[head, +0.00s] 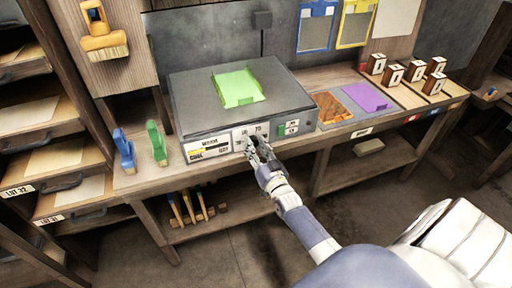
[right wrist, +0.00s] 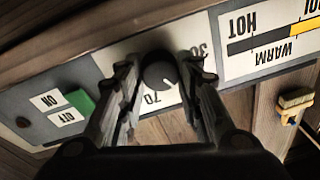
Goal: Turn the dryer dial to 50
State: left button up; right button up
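The dryer (head: 185,100) is a dark grey box on the bench with a labelled front panel. Its dial (right wrist: 158,72) is a round black knob, seen in the right wrist view with a small white mark toward its lower right. Numbers are printed around it, partly covered by the fingers; the panel appears upside down there. My left gripper is out of view.
A green switch (right wrist: 80,101) marked ON and OFF sits beside the dial, and a temperature scale (right wrist: 270,40) on the other side. A green sheet (head: 238,88) lies on the dryer. Blue (head: 124,150) and green (head: 157,143) upright tools stand left of it.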

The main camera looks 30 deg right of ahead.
jog(key=shift+o, duration=0.8)
jog(key=shift+f, duration=0.1)
jog(key=shift+s, duration=0.1)
jog(key=s+a+f, duration=0.1)
jog(key=s+a, duration=0.1)
jog(key=s, duration=0.9)
jog(key=shift+s, duration=0.35)
jog(key=shift+a+f, duration=0.1)
jog(key=s+a+f+n+g+y, duration=0.1)
jog(key=s+a+f+g, duration=0.25)
jog(key=f, duration=0.65)
jog(key=s+a+f+n+g+y, duration=0.15)
jog(key=s+f, duration=0.25)
jog(key=f, duration=0.5)
jog(key=s+a+f+n+g, duration=0.1)
jog(key=s+a+f+g, duration=0.25)
jog(key=f, duration=0.65)
jog(key=s+a+f+n+g, duration=0.2)
jog(key=s+f+g, duration=0.2)
jog(key=s, duration=1)
jog(key=s+a+f+n+g, duration=0.1)
jog(key=s+f+g, duration=0.4)
jog(key=s+f, duration=0.6)
jog(key=s+n, duration=0.1)
jog(key=s, duration=0.3)
jog(key=shift+s+a+f+y, duration=0.3)
jog(key=shift+a+y, duration=0.05)
